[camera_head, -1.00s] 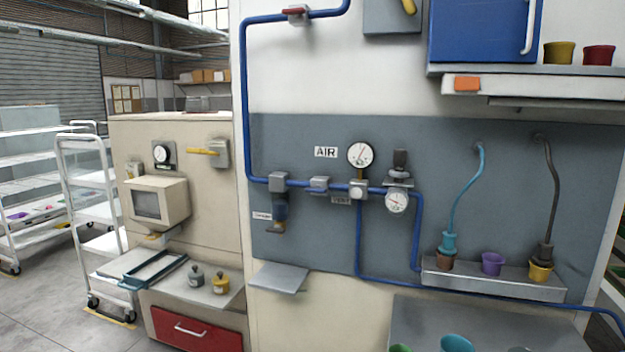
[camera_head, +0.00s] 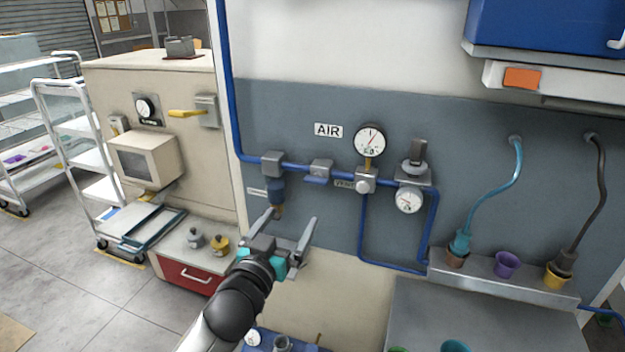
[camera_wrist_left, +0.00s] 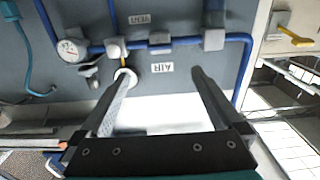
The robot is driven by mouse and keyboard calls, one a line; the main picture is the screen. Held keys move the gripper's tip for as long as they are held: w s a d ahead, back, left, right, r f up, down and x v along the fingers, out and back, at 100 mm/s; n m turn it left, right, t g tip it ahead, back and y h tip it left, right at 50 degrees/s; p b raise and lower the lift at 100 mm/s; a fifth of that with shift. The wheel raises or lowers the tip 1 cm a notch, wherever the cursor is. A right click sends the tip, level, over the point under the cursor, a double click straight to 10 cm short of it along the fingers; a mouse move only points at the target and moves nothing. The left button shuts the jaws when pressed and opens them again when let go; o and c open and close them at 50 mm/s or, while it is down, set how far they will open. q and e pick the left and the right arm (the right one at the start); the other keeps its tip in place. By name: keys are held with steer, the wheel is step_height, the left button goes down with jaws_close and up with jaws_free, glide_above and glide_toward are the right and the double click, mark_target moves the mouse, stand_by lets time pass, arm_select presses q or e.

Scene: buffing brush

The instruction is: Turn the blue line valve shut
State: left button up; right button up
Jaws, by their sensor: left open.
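A small valve (camera_head: 320,170) with a blue lever sits in the blue air pipe (camera_head: 298,167) on the grey wall panel, between a grey filter block and the vent block. Its lever looks about in line with the pipe. In the left wrist view, which shows the panel upside down, the valve (camera_wrist_left: 159,40) lies beyond and between the fingers. My left gripper (camera_head: 292,226) is open and empty, in front of the panel and below the valve, not touching it. The gripper (camera_wrist_left: 160,85) also shows in the wrist view. My right gripper is not in view.
A pressure gauge (camera_head: 370,140) stands above the pipe, with a regulator gauge (camera_head: 409,200) to its right. The filter bowl (camera_head: 277,190) hangs close to the left fingertip. A ledge (camera_head: 500,279) with cups is at the right. The wall below the AIR sign (camera_head: 328,130) is partly clear.

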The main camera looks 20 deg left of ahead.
mark_target(314, 183)
arm_select(q)
steer(key=w, duration=1.4)
steer(key=shift+w+d+p, duration=0.1)
steer(key=shift+d+p, duration=0.15)
steer(key=shift+p, duration=0.05)
steer(key=c, duration=1.3)
